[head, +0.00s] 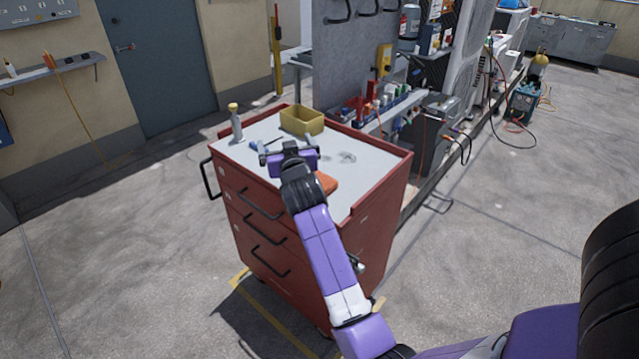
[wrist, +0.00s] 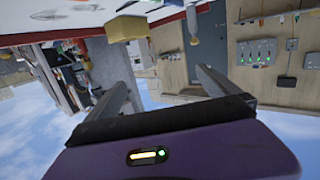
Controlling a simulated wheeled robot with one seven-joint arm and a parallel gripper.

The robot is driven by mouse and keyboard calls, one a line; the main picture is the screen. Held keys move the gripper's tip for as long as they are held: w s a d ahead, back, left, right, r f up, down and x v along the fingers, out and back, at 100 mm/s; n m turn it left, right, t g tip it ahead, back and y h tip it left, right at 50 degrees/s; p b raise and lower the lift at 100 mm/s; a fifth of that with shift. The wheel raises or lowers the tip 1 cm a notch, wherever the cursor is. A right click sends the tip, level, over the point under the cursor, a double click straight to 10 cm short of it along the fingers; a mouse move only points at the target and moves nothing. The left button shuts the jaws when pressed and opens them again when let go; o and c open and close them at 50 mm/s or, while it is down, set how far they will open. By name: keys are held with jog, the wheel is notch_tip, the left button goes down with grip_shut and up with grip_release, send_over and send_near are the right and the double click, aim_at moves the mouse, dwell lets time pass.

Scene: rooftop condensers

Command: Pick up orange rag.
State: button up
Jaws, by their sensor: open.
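The orange rag (head: 327,183) lies on the grey top of the red tool cart (head: 378,188). It shows just right of my wrist in the head view, partly hidden behind my arm. My gripper (head: 289,149) is over the cart top, farther from the camera than the rag. In the wrist view its two fingers stand wide apart with nothing between them (wrist: 162,78). The rag does not show in the wrist view, which is upside down and looks out past the cart top toward the wall.
A yellow bin (head: 302,120) stands at the cart's back edge. A bottle with a yellow cap (head: 236,123) stands at the back left corner. Small tools (head: 256,146) lie near my gripper. A grey panel and a shelf of supplies (head: 372,108) are behind the cart.

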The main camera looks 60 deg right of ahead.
jog(key=d+r+m+g+y, duration=0.1)
jog(key=d+r+m+g, duration=0.1)
jog(key=d+m+g, duration=0.55)
jog(key=s+a+f+m+g+y, duration=0.4)
jog(key=s+a+f+y, duration=0.15)
jog(key=f+y, duration=0.2)
jog(key=shift+d+r+p+x, duration=0.1)
jog(key=shift+d+p+x, duration=0.1)
jog(key=shift+x, duration=1.2)
jog(key=shift+d+r+p+x, duration=0.1)
jog(key=shift+d+p+x, duration=0.1)
jog(key=shift+x, duration=1.25)
jog(key=shift+d+p+x, duration=0.1)
jog(key=shift+d+x, duration=0.05)
jog(key=shift+x, duration=1.25)
jog(key=shift+s, duration=0.1)
jog(key=c, duration=1.2)
jog(key=shift+r, duration=0.2)
notch_tip(320, 180, up, 20)
jog(key=b, duration=0.1)
jog(key=shift+f, duration=0.15)
